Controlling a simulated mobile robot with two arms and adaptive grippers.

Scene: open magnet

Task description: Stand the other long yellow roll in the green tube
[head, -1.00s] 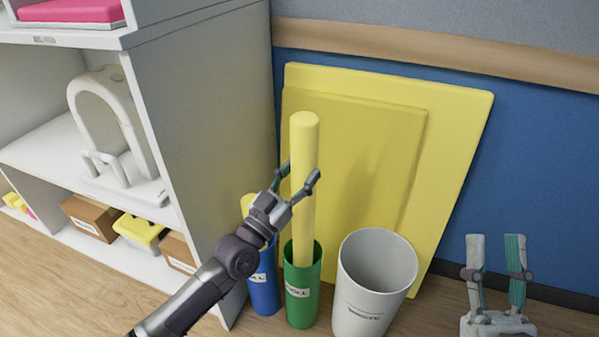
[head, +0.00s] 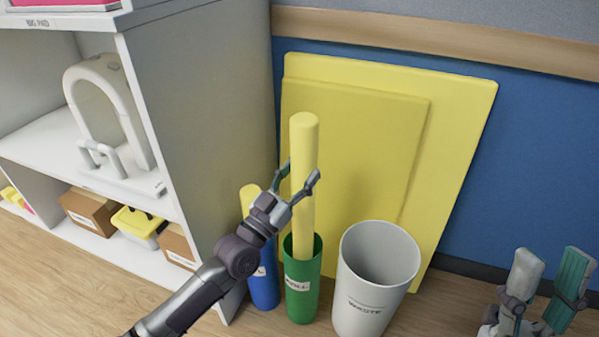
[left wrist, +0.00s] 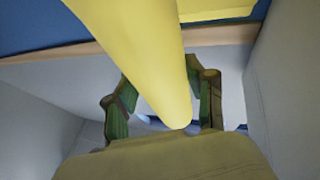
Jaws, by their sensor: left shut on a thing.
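A long yellow roll (head: 303,150) stands upright with its lower end inside the green tube (head: 302,280). My left gripper (head: 302,178) is shut on the roll above the tube's rim. In the left wrist view the same roll (left wrist: 145,50) passes between the fingers (left wrist: 165,100). How deep the roll's lower end sits is hidden by the tube wall. Another yellow roll (head: 249,195) stands in the blue tube (head: 264,285), partly hidden by my left arm. My right gripper (head: 548,275) is at the lower right with its two fingers apart and nothing between them.
A white waste bin (head: 373,290) stands just right of the green tube. Large yellow pads (head: 455,120) lean on the blue wall behind. A white shelf unit (head: 205,130) with boxes stands close on the left. Wooden floor shows in front.

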